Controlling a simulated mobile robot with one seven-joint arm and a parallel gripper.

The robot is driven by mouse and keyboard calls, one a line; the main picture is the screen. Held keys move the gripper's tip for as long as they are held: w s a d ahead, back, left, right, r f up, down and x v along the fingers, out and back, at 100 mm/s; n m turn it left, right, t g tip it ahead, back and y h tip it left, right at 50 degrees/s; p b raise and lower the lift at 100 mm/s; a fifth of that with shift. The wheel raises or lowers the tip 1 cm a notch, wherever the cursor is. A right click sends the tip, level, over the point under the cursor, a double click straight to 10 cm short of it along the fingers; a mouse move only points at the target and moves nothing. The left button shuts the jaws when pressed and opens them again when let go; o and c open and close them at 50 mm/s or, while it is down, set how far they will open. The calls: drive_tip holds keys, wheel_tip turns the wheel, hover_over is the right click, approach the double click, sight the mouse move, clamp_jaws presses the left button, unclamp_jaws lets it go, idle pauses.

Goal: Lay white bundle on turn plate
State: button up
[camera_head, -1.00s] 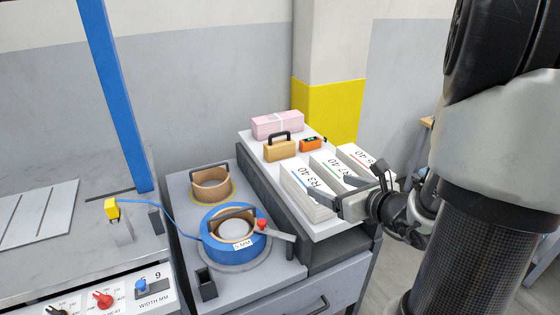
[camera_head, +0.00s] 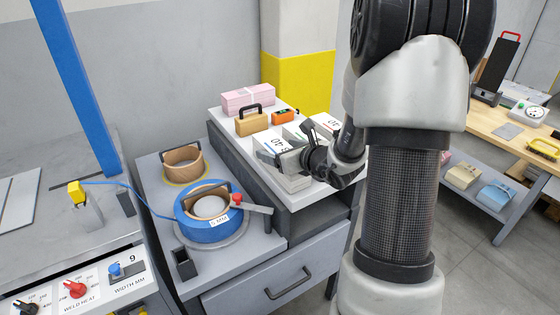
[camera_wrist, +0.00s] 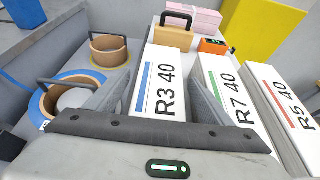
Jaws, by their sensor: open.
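Three white bundles lie side by side on a light-topped stand. In the wrist view they are the blue-striped R3 40 bundle (camera_wrist: 158,88), the green-striped R7 40 bundle (camera_wrist: 226,92) and the red-striped R5 40 bundle (camera_wrist: 283,108). My gripper (camera_wrist: 156,88) is open, with one finger to each side of the R3 40 bundle; whether it touches is unclear. In the head view my gripper (camera_head: 284,160) is at the bundles' near end and partly hides them. I cannot tell for sure which thing is the turn plate.
A blue coil (camera_head: 207,216) and a tan ring (camera_head: 183,165) sit on the grey bench at left. A pink bundle (camera_head: 248,98), tan block (camera_head: 252,122) and orange device (camera_head: 285,117) stand behind the bundles. A wooden workbench (camera_head: 492,122) is at right.

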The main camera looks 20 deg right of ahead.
drive_tip(key=c, duration=1.8)
drive_tip(key=shift+w+r, duration=0.1)
drive_tip(key=shift+r, duration=0.1)
clamp_jaws()
